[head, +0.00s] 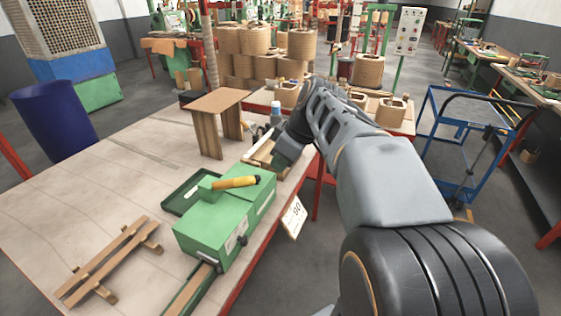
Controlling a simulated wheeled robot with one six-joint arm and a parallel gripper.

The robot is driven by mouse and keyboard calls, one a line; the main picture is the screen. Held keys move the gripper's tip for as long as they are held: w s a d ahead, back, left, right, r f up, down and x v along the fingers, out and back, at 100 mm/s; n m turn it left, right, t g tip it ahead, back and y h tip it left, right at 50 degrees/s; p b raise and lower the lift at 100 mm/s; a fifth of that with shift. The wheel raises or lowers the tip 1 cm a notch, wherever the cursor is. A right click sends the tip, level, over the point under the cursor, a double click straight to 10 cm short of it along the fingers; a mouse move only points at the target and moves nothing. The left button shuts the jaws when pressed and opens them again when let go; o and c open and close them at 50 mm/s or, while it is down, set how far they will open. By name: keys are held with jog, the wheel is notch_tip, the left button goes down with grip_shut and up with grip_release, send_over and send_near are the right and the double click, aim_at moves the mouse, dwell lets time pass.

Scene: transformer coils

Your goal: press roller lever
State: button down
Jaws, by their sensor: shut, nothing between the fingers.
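A green box-shaped machine (225,218) stands near the front edge of the table. A yellow lever handle (236,182) lies across its top, roughly level. I cannot tell for certain whether this handle is the roller lever. A wooden strip (203,275) comes out of the machine's near end. My arm reaches in from the lower right, and my gripper (278,165) is just beyond the machine, to the right of and behind the yellow handle, apart from it. The gripper is small in the picture and partly hidden by my own wrist; it is shut with nothing held.
A brown board stand (216,104) stands behind the machine. A dark green tray (182,195) lies beside it, and wooden slats (108,262) lie at the front left. The table's left part (75,205) is mostly clear. A blue trolley (470,135) stands to the right.

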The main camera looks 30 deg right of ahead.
dwell(0.4)
jog(key=s+a+f+m+h, duration=0.2)
jog(key=s+a+f+m, duration=0.1)
jog(key=f, duration=0.4)
jog(key=s+a+f+m+h, duration=0.1)
jog(key=s+a+f+m, duration=0.2)
jog(key=s+f+m, duration=0.2)
jog(key=shift+s+a+f+g+h, duration=0.35)
jog(key=shift+s+f, duration=0.4)
jog(key=shift+f, duration=0.3)
jog(key=shift+d, duration=0.1)
